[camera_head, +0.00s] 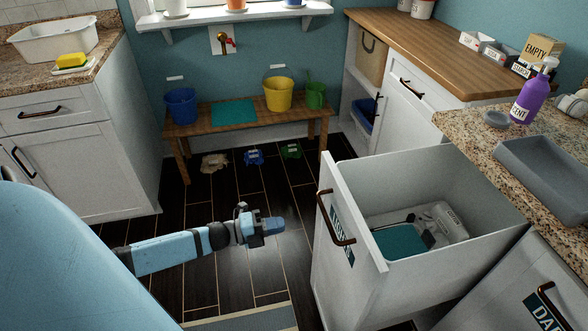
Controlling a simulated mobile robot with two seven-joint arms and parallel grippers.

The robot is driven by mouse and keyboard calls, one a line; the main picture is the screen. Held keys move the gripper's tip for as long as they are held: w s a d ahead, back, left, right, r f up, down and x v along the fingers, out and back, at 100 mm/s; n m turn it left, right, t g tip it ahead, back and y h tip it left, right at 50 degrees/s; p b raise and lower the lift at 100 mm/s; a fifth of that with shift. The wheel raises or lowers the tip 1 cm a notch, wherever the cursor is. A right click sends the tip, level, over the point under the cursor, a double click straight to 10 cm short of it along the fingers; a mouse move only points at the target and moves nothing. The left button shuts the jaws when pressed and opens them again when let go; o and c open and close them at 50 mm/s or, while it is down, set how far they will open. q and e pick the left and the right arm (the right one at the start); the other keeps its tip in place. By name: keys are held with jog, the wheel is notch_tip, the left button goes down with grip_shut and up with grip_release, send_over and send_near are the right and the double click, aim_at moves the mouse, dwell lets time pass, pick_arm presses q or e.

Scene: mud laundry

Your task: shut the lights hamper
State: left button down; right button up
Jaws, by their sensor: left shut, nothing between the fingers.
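The lights hamper (379,288) is a white pull-out bin at the lower right, standing open from the cabinet. Its front panel carries a dark handle (336,218) and a teal label (341,236), partly hidden by the handle. Inside lie a teal item (401,243) and a grey-white item (441,221). My left gripper (276,226) is shut and empty, over the dark floor to the left of the hamper's front panel. A gap of floor shows between the gripper and the panel. My right gripper is not in view.
A second hamper front (545,300), its label starting "DA", is beside it at the lower right. A granite counter (475,130) with a grey tray (550,170) and purple bottle (531,97) stands above. A wooden bench (205,128) is at the back.

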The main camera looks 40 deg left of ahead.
pick_arm(q)
jog(key=b+x, duration=0.1)
jog(key=x, duration=1.1)
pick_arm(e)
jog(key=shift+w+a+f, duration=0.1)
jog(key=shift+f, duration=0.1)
pick_arm(q)
jog(key=shift+d, duration=0.1)
